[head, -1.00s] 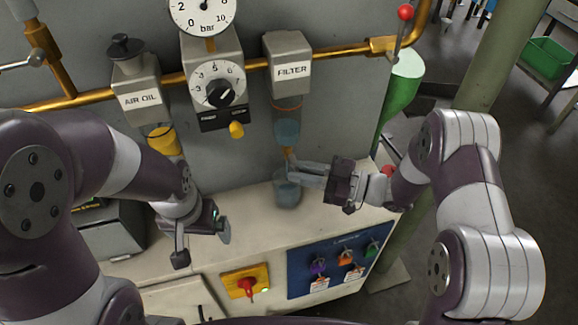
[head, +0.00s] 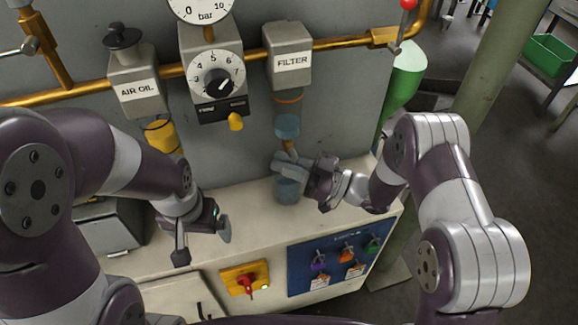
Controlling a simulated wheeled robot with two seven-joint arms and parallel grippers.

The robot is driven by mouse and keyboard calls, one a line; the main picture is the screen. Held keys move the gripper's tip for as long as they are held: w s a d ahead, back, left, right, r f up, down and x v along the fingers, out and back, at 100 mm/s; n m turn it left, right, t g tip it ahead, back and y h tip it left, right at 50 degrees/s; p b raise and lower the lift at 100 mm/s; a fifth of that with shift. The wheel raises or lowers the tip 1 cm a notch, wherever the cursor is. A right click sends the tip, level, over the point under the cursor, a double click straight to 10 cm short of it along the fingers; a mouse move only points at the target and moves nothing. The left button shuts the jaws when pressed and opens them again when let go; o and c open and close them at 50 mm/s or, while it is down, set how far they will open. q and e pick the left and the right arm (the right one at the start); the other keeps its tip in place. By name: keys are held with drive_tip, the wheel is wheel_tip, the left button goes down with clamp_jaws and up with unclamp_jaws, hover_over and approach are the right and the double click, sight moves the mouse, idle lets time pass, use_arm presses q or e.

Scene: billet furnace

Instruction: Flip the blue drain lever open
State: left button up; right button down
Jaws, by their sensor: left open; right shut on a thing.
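The filter unit (head: 288,52) hangs on the brass pipe, with a bluish bowl (head: 287,126) and a small brass drain stub (head: 289,146) below it. My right gripper (head: 282,165) is at that stub, coming from the right, with its fingers shut on the drain lever. The fingers hide the lever, so its blue colour and exact angle cannot be made out. A translucent cup (head: 288,192) stands on the bench right under the fingers. My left gripper (head: 203,240) is open and empty, over the bench to the left, away from the filter.
The air oil unit (head: 138,90) with its yellow bowl and the regulator dial (head: 216,75) are left of the filter. The bench top between my grippers is clear.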

drive_tip(key=shift+r+t+y, duration=0.1)
drive_tip(key=shift+t+y, duration=0.2)
drive_tip(key=c, duration=1.5)
unclamp_jaws()
use_arm(q)
drive_tip(key=shift+f, duration=0.25)
drive_tip(key=shift+f+b, duration=0.6)
drive_tip(key=shift+f, duration=0.05)
use_arm(e)
drive_tip(key=v, duration=1.2)
drive_tip(key=shift+d, duration=0.3)
drive_tip(key=shift+s, duration=0.15)
